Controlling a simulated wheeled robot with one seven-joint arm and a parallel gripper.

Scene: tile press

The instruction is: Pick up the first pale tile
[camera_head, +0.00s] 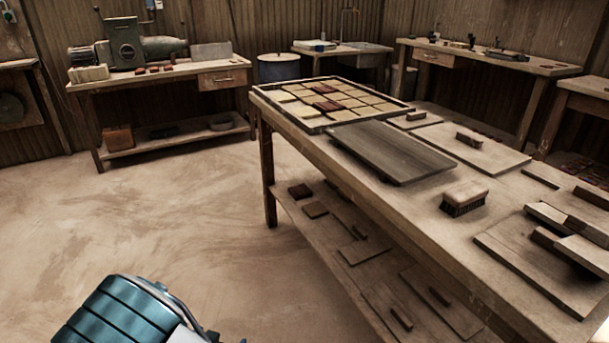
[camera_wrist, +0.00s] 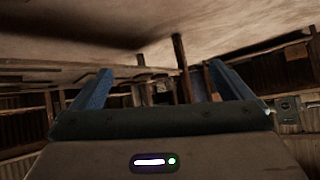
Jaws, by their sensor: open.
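Several pale tiles (camera_head: 371,100) lie in rows in a shallow dark-rimmed tray (camera_head: 345,122) at the far end of the long workbench, with a few red-brown tiles (camera_head: 327,106) among them. A small pale stack (camera_head: 88,73), perhaps also tiles, sits at the left end of the back bench, by the green machine. I cannot tell which tile is the first one. My gripper (camera_wrist: 158,78) shows in the wrist view with its two blue fingers wide apart and nothing between them. No tile is recognisable in that view. In the head view only part of my arm shows, at bottom left, away from the benches.
The long workbench (camera_head: 430,240) carries a dark grey board (camera_head: 394,152), a brush (camera_head: 464,198) and wooden pieces. A green machine (camera_head: 126,45) stands on the back bench (camera_head: 165,76) with red-brown pieces beside it. The floor (camera_head: 150,210) between the benches is clear.

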